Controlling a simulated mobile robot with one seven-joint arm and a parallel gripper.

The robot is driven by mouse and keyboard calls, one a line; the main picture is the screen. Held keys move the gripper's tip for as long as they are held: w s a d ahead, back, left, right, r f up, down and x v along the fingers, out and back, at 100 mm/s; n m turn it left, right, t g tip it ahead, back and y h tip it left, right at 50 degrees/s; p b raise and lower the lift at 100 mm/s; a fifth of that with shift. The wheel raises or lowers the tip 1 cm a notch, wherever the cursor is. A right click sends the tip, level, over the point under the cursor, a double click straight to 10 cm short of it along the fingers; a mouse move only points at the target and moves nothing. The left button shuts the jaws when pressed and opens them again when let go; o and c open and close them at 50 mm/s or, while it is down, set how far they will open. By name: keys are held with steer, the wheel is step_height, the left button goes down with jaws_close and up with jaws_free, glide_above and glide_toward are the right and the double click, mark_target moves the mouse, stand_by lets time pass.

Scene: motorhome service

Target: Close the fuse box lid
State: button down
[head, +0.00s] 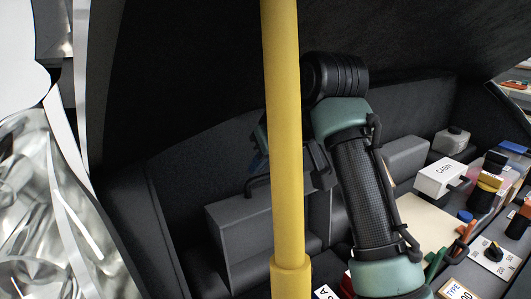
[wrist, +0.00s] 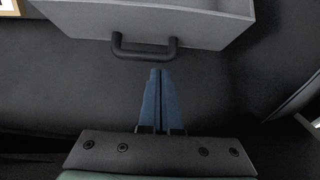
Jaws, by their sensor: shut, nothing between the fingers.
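A grey box (head: 235,240) with a black bar handle (head: 256,184) stands on the dark floor of the recess, partly hidden by a yellow pole. I take it to be the fuse box; whether its lid stands open is not clear. In the wrist view, the grey panel (wrist: 195,27) and its black handle (wrist: 145,49) are at the top. My gripper (wrist: 157,72) has its blue fingers shut together, empty, pointing at the handle from just below it in the picture. Contact cannot be told. In the head view, my gripper (head: 256,160) is mostly behind the pole.
The yellow pole (head: 282,130) stands upright in front of my arm. At right are a white box marked CABIN (head: 440,178), a black rotary switch (head: 493,251) and several small coloured items. Crumpled silver foil (head: 45,205) is at left. Dark floor beside the box is clear.

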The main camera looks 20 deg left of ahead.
steer(key=shift+x, duration=1.9)
